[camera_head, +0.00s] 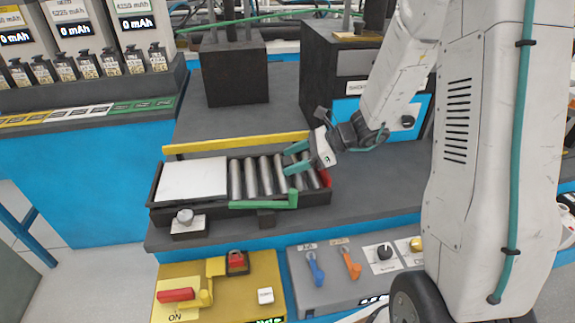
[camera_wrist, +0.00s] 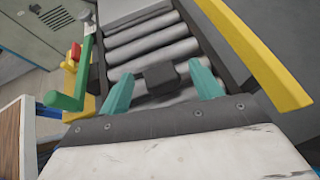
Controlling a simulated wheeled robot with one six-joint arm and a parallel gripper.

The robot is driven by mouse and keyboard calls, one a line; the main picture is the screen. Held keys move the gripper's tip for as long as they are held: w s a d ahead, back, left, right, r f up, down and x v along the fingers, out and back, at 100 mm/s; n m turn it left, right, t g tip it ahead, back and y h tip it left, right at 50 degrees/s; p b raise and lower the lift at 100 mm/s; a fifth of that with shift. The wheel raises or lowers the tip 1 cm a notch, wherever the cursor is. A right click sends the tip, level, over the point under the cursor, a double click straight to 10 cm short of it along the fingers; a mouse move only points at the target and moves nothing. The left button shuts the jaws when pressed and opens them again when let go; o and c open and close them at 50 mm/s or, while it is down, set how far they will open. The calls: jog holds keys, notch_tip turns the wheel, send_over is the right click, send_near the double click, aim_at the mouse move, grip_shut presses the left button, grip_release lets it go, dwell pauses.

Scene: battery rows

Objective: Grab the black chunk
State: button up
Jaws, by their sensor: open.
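A small black chunk (camera_wrist: 160,78) lies on the metal rollers (camera_wrist: 152,45) in the wrist view. It sits between the two teal fingertips of my gripper (camera_wrist: 161,74), with a visible gap on each side. In the head view my gripper (camera_head: 288,158) reaches down from the right over the right part of the roller tray (camera_head: 190,206), its fingers spread. The chunk cannot be made out clearly there, behind the fingers.
A white plate (camera_head: 192,179) covers the tray's left part. A green lever (camera_head: 264,204) runs along its front and a yellow bar (camera_head: 236,145) behind it. A dark block (camera_head: 235,72) stands at the back. Control panels (camera_head: 219,287) sit in front; the bench right of the tray is clear.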

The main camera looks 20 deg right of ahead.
jog(key=shift+a+f, duration=0.1)
jog(key=c, duration=1)
jog(key=shift+c, duration=0.2)
jog(key=shift+r, duration=0.2)
